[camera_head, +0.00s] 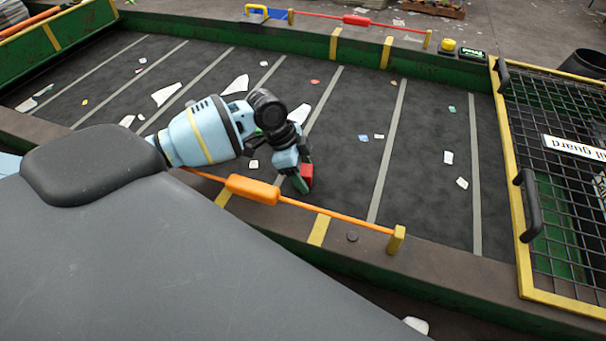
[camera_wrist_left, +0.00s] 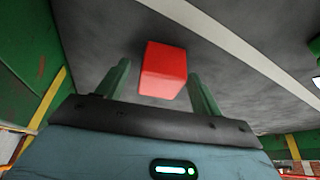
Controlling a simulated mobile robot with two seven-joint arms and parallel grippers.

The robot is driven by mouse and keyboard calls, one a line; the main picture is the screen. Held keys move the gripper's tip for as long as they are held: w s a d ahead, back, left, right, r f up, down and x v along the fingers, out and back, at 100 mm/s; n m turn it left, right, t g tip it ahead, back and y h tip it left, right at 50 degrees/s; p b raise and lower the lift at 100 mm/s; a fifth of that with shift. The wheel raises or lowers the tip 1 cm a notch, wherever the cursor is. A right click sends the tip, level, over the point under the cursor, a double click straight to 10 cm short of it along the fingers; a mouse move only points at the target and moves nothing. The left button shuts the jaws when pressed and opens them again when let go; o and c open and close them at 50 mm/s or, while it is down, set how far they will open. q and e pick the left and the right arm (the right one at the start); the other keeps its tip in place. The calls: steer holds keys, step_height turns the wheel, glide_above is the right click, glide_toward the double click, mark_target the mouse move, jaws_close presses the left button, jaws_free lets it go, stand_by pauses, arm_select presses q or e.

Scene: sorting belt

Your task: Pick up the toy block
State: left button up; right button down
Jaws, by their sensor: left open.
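The toy block is a red block (camera_head: 307,171) on the dark belt, near the belt's front edge in the head view. In the left wrist view the red block (camera_wrist_left: 163,70) sits between and slightly beyond the two green fingers. My left gripper (camera_head: 302,180) is open, its fingers pointing down at the block and partly overlapping it in the head view. In the left wrist view the gripper (camera_wrist_left: 160,82) shows a gap on both sides of the block. Contact with the block cannot be seen. My right gripper is not in view.
An orange pull cord with a thick handle (camera_head: 253,189) runs along the belt's near rail. Scraps of paper (camera_head: 166,94) lie on the belt (camera_head: 430,200). A yellow-framed mesh guard (camera_head: 560,130) stands at the right. The belt right of the block is mostly clear.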

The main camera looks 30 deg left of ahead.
mark_target(303, 169)
arm_select(q)
steer(key=c, duration=1.1)
steer(key=shift+o, duration=0.2)
step_height(303, 169, up, 10)
steer(key=shift+r, duration=0.1)
